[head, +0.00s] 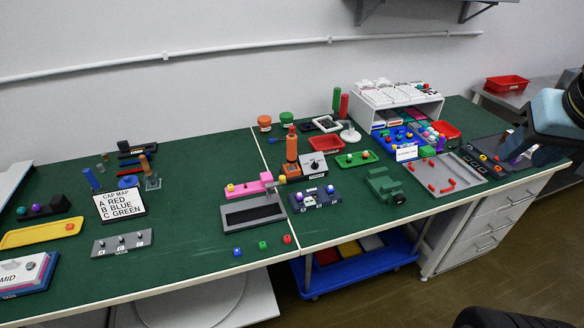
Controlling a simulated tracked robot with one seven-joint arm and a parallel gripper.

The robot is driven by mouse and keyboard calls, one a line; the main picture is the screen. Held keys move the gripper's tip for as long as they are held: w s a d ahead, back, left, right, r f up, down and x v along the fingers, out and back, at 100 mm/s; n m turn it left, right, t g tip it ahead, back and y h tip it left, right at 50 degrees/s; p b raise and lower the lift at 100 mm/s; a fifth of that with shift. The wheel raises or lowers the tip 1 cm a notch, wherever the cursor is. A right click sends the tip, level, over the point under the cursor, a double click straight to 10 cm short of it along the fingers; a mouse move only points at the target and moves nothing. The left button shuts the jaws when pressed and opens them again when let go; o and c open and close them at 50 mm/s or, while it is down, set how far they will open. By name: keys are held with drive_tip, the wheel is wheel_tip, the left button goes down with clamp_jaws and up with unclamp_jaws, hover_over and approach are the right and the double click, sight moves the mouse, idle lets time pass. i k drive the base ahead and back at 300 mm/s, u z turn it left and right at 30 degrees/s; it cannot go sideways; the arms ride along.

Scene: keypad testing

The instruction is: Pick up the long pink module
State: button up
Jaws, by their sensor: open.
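The long pink module (247,187) lies on the green bench top near the middle of the head view. It is a flat bar with a raised block at its right end and small yellow and purple knobs on top. It sits just behind a grey tray with a dark inside (254,212). My gripper (522,148) is at the far right, over the bench's right part, well apart from the pink module. It is dark and open, partly hidden by my own arm, and I see nothing held in it.
An orange cylinder (292,148) stands upright to the right of the pink module, beside a grey box with a knob (314,164). A green vise-like block (383,186) and a grey tray with red pieces (446,189) lie between my gripper and the module. A white shelf (365,112) stands behind.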

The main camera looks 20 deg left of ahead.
sight(250, 189)
drive_tip(key=u, duration=0.55)
drive_tip(key=i, duration=0.15)
drive_tip(key=z, duration=1.65)
drive_tip(key=k, duration=1.35)
drive_tip(key=u, duration=1.8)
drive_tip(key=i, duration=1.05)
drive_tip(key=u, duration=0.05)
